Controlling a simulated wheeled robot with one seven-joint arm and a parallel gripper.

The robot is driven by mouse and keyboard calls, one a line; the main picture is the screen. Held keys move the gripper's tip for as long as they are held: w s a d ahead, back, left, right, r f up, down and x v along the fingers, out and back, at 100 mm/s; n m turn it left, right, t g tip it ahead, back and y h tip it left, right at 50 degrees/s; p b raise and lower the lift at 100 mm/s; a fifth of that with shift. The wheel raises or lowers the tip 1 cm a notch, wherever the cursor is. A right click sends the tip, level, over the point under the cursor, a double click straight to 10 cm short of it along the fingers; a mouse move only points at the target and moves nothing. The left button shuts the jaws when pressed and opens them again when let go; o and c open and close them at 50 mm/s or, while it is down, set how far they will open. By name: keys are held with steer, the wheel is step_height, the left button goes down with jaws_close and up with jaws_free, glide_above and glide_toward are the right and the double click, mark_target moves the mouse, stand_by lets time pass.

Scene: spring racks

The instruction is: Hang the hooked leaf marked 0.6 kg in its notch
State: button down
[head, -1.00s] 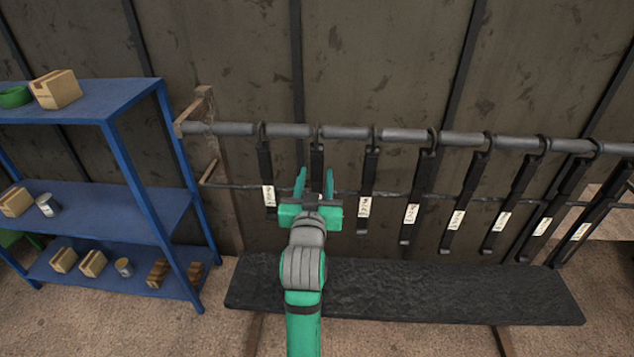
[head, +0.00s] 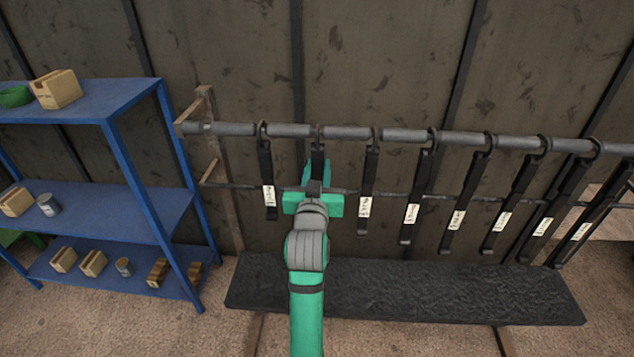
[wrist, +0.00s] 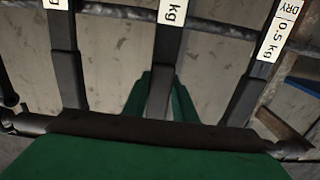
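The second hooked leaf from the left (head: 318,150) is a dark strip hanging by its top hook from the rail (head: 290,131), in the gap between two grey sleeves. My gripper (head: 318,174) is at this leaf, below the rail, with green fingers close on either side. In the wrist view the fingers (wrist: 162,98) are shut on the middle leaf (wrist: 169,45). My gripper hides the held leaf's lower part in the head view.
Several more tagged leaves, such as the third (head: 368,180), hang along the rail to the right. A thin lower bar (head: 400,195) runs behind them. A black bench (head: 400,290) stands below. A blue shelf (head: 110,100) with boxes and cans is at left.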

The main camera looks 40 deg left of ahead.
mark_target(317, 161)
steer(key=shift+s+a+r, duration=0.1)
stand_by(0.3)
steer(key=shift+r, duration=1.4)
